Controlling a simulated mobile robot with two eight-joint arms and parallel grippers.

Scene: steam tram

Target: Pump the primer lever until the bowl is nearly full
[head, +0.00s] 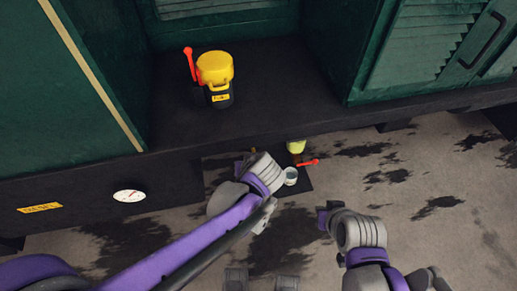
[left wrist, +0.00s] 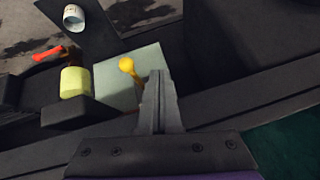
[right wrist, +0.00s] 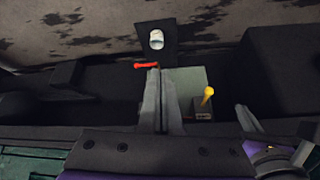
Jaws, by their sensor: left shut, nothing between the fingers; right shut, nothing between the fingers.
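A red lever (head: 307,162) sticks out beside a yellow-green cylinder (head: 296,146) under the edge of the dark ledge. The cylinder looks like the bowl, but its fill level cannot be read. In the left wrist view the red lever (left wrist: 48,54) lies above the cylinder (left wrist: 75,82). The right wrist view shows the lever (right wrist: 146,65) just beyond the fingertips; the cylinder is hidden there. My left gripper (head: 243,163) is shut and empty, left of the lever, partly hidden by its wrist. My right gripper (head: 322,216) is shut and empty, below the lever in the head view.
A white cup (head: 290,176) stands on a dark plate below the lever. A yellow-knobbed stick (left wrist: 127,65) stands by a pale panel (left wrist: 115,85). A yellow-and-black can (head: 215,75) with a red handle sits on the ledge (head: 270,105). The stained floor at right is clear.

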